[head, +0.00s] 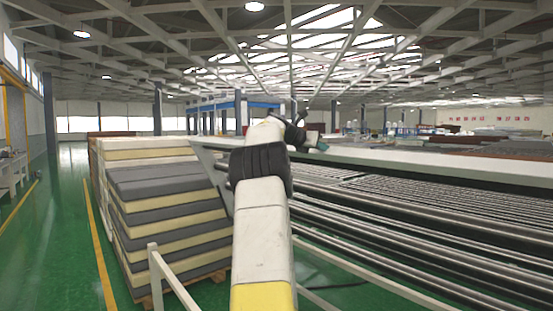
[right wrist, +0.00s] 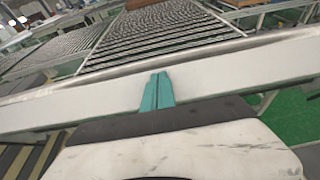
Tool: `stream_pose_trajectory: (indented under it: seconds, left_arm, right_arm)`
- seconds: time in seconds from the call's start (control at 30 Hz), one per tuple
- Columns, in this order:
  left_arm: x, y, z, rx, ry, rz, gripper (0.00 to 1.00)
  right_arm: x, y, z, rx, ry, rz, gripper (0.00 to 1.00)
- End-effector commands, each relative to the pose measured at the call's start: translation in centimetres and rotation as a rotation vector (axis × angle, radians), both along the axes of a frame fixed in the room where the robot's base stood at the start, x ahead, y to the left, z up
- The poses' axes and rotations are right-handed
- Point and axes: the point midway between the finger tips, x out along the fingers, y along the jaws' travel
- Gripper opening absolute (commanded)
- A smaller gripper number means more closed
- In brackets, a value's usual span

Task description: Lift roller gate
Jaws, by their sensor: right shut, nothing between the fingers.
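The roller conveyor (head: 400,215), with long metal rollers in a pale frame, fills the right half of the head view. I cannot tell which section is the gate. A wide white beam (head: 440,163) runs along its far side. My right arm reaches forward in the middle, and its gripper (head: 321,146) is at the left end of that beam. In the right wrist view, the teal fingers of my right gripper (right wrist: 158,90) are shut and empty in front of a white beam (right wrist: 235,62), with rollers (right wrist: 155,32) beyond. Contact with the beam is unclear. My left gripper is out of view.
A stack of grey and cream mattresses (head: 165,215) stands left of my arm on a pallet. A white railing (head: 172,275) is close in front of it. The green floor (head: 55,240) at the left is open, with a yellow line along it.

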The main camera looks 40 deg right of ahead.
Motion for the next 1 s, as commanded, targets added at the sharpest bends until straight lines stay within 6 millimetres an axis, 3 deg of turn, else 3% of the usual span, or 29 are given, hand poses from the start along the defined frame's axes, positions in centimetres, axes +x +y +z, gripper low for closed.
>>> stream_pose_trajectory:
  seconds: [0.33,1.0]
  left_arm:
    - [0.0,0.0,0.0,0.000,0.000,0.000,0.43]
    - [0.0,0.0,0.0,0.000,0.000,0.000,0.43]
  right_arm:
    - [-0.7,-2.3,1.3,0.001,0.000,-0.001,0.00]
    - [-0.5,-2.2,1.1,0.002,0.001,0.000,0.00]
